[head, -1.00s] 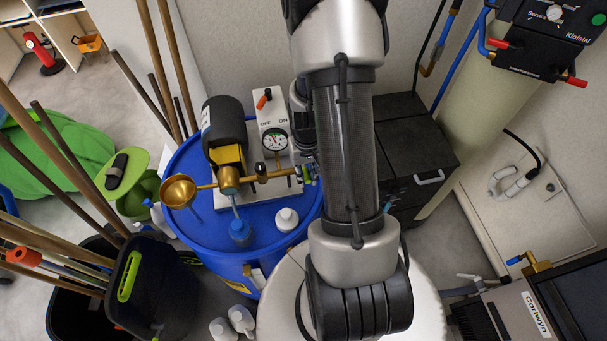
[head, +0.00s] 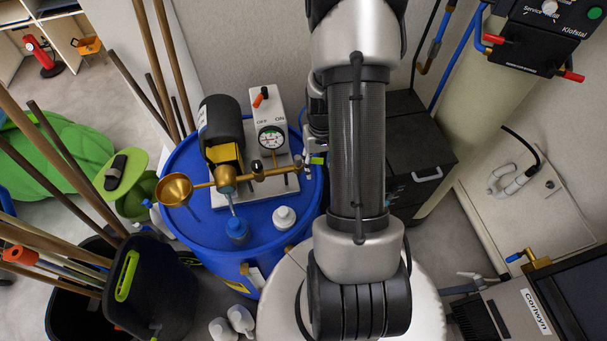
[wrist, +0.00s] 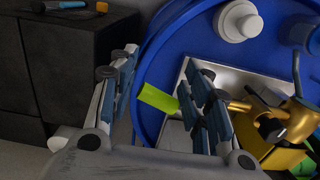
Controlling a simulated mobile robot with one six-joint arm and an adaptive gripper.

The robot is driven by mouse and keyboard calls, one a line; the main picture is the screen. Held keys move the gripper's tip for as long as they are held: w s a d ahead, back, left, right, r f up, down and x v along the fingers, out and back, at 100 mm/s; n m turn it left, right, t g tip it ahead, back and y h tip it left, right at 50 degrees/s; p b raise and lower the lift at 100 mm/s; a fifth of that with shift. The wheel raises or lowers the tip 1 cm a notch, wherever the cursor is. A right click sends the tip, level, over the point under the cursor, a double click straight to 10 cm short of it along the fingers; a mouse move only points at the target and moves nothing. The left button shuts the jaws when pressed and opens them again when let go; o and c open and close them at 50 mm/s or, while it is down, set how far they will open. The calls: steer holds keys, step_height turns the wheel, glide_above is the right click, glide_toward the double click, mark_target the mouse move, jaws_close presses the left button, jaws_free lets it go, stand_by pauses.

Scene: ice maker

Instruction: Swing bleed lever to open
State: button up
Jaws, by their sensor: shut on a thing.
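The lime-green bleed lever (head: 317,160) sticks out at the right end of the brass pipe on the pump unit, above the blue drum. In the wrist view the lever (wrist: 157,100) lies between my fingers, with its right end against the right-hand finger. My gripper (head: 311,152) is shut on the lever at the right end of the pipe, largely hidden by my arm in the head view. The gripper also shows in the wrist view (wrist: 163,85). The joint between lever and pipe is hidden behind the finger.
The pump unit carries a gauge (head: 271,138), a red OFF/ON switch (head: 260,97) and a brass funnel (head: 174,190). White (head: 284,217) and blue (head: 237,230) caps sit on the blue drum (head: 190,240). A dark cabinet (head: 420,140) stands close to the right of my gripper.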

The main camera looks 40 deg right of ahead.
steer(key=w+r+p, duration=0.1)
steer(key=r+p, duration=0.1)
steer(key=r, duration=0.1)
steer(key=w+d+r, duration=0.1)
steer(key=shift+w+r+p, duration=0.35)
steer(key=shift+p, duration=0.05)
steer(key=shift+s+r+p, duration=0.25)
steer(key=shift+r+p, duration=0.6)
steer(key=shift+r, duration=0.45)
steer(key=shift+f, duration=0.1)
